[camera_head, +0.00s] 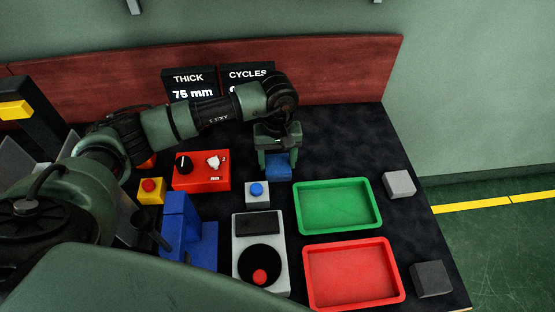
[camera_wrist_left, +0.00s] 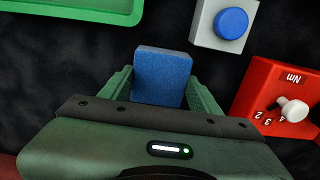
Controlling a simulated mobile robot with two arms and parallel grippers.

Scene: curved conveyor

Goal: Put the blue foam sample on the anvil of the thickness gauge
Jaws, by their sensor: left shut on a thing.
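The blue foam sample (camera_head: 278,169) is a small block between the fingers of my left gripper (camera_head: 277,160). My left gripper is shut on it, over the dark tabletop behind the green tray. In the left wrist view the foam (camera_wrist_left: 163,77) sticks out past the green fingers (camera_wrist_left: 160,88). I cannot tell whether it touches the table. A grey device (camera_head: 243,258) with a dark panel and a black disc with a red centre stands at the front middle. A blue stand (camera_head: 176,228) with a lever is left of it. Which of these is the gauge is unclear. My right gripper is not in view.
A green tray (camera_head: 299,210) and a red tray (camera_head: 309,277) are on the right, with light (camera_head: 400,184) and dark (camera_head: 432,279) blocks beyond. A blue button box (camera_head: 257,194) and a red dial box (camera_head: 203,172) stand nearby. A display (camera_head: 190,85) reads THICK 75 mm.

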